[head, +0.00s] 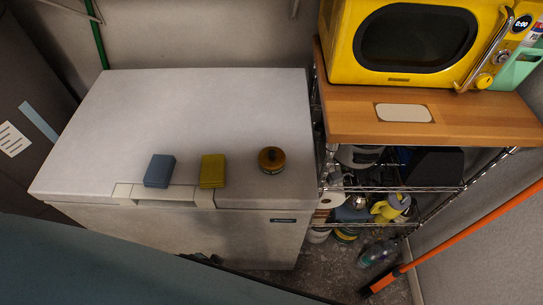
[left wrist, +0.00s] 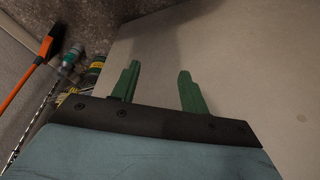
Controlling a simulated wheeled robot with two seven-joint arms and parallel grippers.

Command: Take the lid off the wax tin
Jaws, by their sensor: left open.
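The wax tin (head: 272,160) is a small round tin with a brown-amber top and a darker knob-like spot on it. It stands upright near the front right of the white chest freezer's lid (head: 200,110). Its lid appears to be on. My left gripper (left wrist: 157,78) shows in the left wrist view with two green fingers apart and nothing between them. A pale flat surface lies beyond the fingers, and the tin is not visible there. In the head view a large blue-grey part of mine fills the lower left. My right gripper is in neither view.
A blue block (head: 160,170) and a yellow block (head: 213,170) lie left of the tin. A wire rack (head: 400,187) with a wooden top and yellow microwave (head: 400,40) stands to the right. An orange pole (head: 460,240) leans at lower right. The freezer top's back is clear.

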